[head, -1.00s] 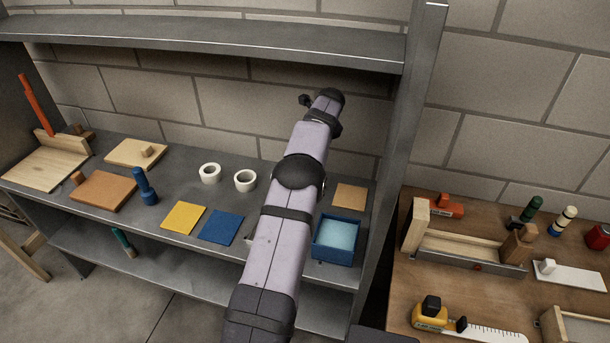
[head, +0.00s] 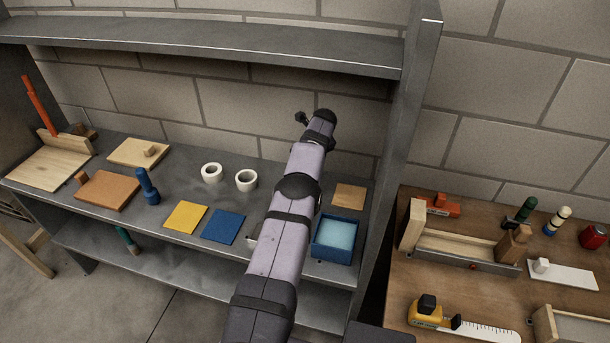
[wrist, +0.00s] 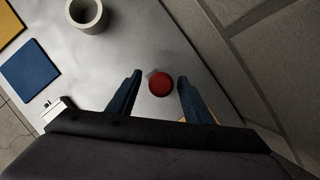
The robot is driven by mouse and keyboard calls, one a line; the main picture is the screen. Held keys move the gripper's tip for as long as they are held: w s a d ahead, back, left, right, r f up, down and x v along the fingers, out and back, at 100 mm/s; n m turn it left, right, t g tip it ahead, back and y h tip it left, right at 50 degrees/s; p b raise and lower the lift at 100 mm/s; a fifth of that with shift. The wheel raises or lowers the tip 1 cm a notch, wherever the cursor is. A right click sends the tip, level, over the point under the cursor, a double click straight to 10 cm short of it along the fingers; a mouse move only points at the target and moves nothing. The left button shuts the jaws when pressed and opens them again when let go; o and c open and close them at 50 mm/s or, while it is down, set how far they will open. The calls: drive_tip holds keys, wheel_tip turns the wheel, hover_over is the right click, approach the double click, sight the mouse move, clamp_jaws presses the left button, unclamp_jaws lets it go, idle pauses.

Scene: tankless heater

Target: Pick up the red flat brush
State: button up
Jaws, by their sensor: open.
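In the wrist view, a red round shape (wrist: 161,85) shows from above on the grey shelf; it looks like the end of the red flat brush's handle, with a small pale piece beside it. My gripper (wrist: 159,80) is open, one blue finger on each side of the red shape, with gaps on both sides. Whether the fingertips are level with it or above it, I cannot tell. In the head view the brush and the fingers are hidden behind my arm.
Two white rolls (head: 212,172) (head: 246,180), a blue square (head: 223,227) and a yellow square (head: 186,217) lie left of my arm. A blue box (head: 333,239) and a tan square (head: 349,195) lie right. A grey upright (head: 407,150) and upper shelf (head: 200,44) bound the space.

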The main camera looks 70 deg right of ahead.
drive_tip(key=shift+w+f, duration=0.15)
drive_tip(key=shift+f, duration=0.35)
drive_tip(key=shift+c, duration=0.3)
clamp_jaws()
drive_tip(key=shift+r, duration=0.1)
drive_tip(key=shift+d+r, duration=0.15)
drive_tip(key=shift+r, duration=0.3)
wheel_tip(320, 180, up, 6)
drive_tip(key=shift+f+p, duration=0.2)
drive_tip(key=shift+p, duration=0.3)
wheel_tip(320, 180, up, 3)
drive_tip(key=p, duration=0.4)
drive_tip(key=shift+r, duration=0.2)
